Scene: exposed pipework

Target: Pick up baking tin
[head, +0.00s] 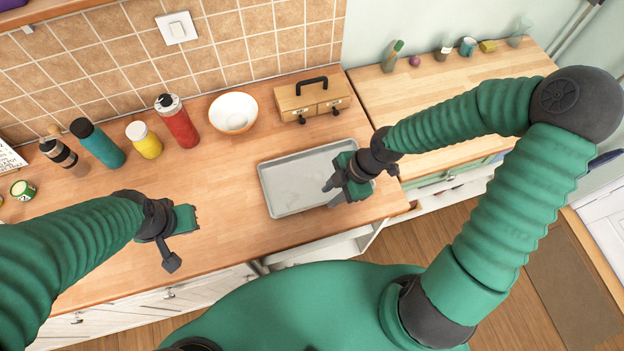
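The baking tin (293,187) is a shallow grey rectangular tray lying flat on the wooden counter, right of the middle. My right gripper (331,190) is over the tin's right end, with its dark fingers pointing left and spread apart. Nothing shows between them; whether they touch the tin I cannot tell. The gripper and wrist hide part of the tin's right side. My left gripper (182,241) is above the counter's front part, left of the tin and apart from it. One dark finger shows hanging down, and its opening is not clear.
A white bowl (233,113) and a wooden box with a black handle (312,98) stand behind the tin. A red bottle (177,121), a yellow jar (144,140) and a teal bottle (97,144) stand at the back left. The counter left of the tin is clear.

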